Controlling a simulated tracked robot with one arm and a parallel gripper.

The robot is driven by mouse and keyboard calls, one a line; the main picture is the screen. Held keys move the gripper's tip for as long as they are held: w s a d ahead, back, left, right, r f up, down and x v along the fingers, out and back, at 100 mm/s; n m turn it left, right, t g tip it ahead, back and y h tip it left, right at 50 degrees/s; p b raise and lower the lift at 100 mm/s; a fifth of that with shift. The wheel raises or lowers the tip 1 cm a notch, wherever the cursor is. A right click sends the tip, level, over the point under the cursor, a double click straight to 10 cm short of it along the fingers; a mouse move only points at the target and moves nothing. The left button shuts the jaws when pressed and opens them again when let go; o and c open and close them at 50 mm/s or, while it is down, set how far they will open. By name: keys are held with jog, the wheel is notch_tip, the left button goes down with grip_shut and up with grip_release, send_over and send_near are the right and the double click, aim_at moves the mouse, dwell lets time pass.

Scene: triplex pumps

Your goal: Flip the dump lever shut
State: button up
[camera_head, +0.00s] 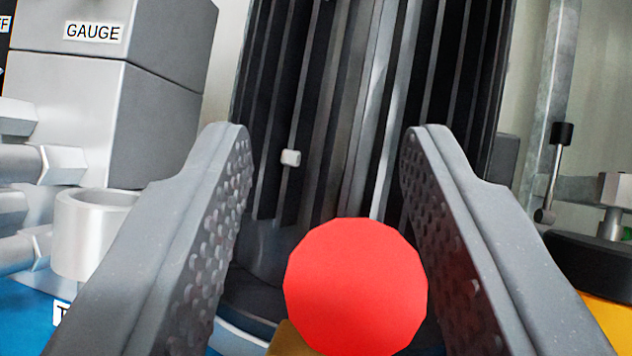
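A large red round knob (355,287) shows low in the middle of the view. I take it to be the end of the dump lever, but no label confirms this, and the lever's shaft is hidden behind it. My gripper (325,135) is open, with one dimpled finger on each side of the picture. The red knob appears between the two fingers, nearer the right one, with visible gaps on both sides. I cannot tell whether it lies at the fingers' depth. Nothing is held.
A black finned cylinder (330,110) stands behind the knob. At left are a grey box labelled GAUGE (95,65), metal fittings and a white cup-like ring (90,230). At right are a small black-tipped lever (562,134) and a dark round part (575,270) on yellow.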

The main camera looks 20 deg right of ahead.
aim_at(318, 349)
jog(key=shift+s+d, duration=0.1)
dwell(0.3)
jog(key=v, duration=0.3)
jog(key=shift+f+b, duration=0.3)
jog(key=shift+b, duration=0.05)
jog(key=shift+a+r, duration=0.1)
jog(key=shift+a, duration=0.1)
jog(key=s+a, duration=0.3)
jog(key=s, duration=0.8)
jog(key=shift+a+b, duration=0.25)
jog(key=shift+b, duration=0.05)
jog(key=shift+s+r, duration=0.1)
